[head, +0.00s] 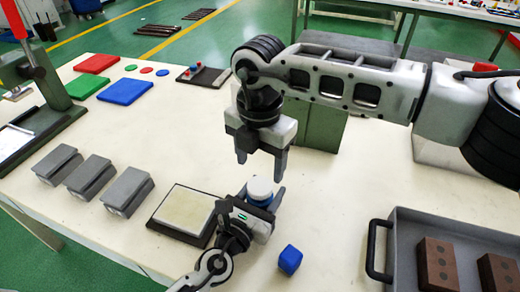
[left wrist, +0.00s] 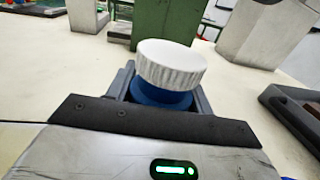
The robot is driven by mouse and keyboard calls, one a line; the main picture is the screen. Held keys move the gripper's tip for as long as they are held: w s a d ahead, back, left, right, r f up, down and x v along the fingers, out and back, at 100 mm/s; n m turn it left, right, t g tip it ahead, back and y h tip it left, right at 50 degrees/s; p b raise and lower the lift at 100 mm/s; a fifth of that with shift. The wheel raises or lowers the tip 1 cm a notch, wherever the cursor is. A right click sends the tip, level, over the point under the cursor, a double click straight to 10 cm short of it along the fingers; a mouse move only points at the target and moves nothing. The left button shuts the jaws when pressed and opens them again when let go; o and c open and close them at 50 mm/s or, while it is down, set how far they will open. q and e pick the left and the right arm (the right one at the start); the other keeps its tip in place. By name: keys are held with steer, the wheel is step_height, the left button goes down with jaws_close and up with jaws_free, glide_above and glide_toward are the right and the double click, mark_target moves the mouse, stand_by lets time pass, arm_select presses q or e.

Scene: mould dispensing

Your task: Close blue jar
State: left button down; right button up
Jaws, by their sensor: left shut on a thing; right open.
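The blue jar (head: 262,202) stands near the middle of the table with a white ribbed lid (head: 260,187) on top. My right gripper (head: 261,162) is open and empty, above and slightly behind the lid, pointing down. Whether the lid is fully seated or tightened cannot be told.
A blue cube (head: 290,260) lies just right of my left gripper. A dark-framed pad (head: 186,213) is to its left, with several grey blocks beyond. A grey tray (head: 392,240) with brown blocks stands at right. A green box (head: 318,127) stands behind.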

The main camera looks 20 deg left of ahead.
mark_target(260, 185)
steer(key=n, duration=0.7)
steer(key=shift+r+n, duration=0.3)
steer(key=shift+n, duration=0.1)
steer(key=n, duration=0.4)
steer(key=shift+r+n, duration=0.1)
steer(key=shift+n, duration=0.3)
steer(key=n, duration=0.5)
steer(key=shift+r, duration=0.2)
steer(key=n, duration=0.7)
steer(key=shift+r, duration=0.25)
steer(key=n, duration=0.5)
steer(key=shift+r, duration=0.15)
steer(key=n, duration=0.4)
steer(key=shift+r+n, duration=0.15)
steer(key=shift+n, duration=0.25)
steer(key=shift+f, duration=4)
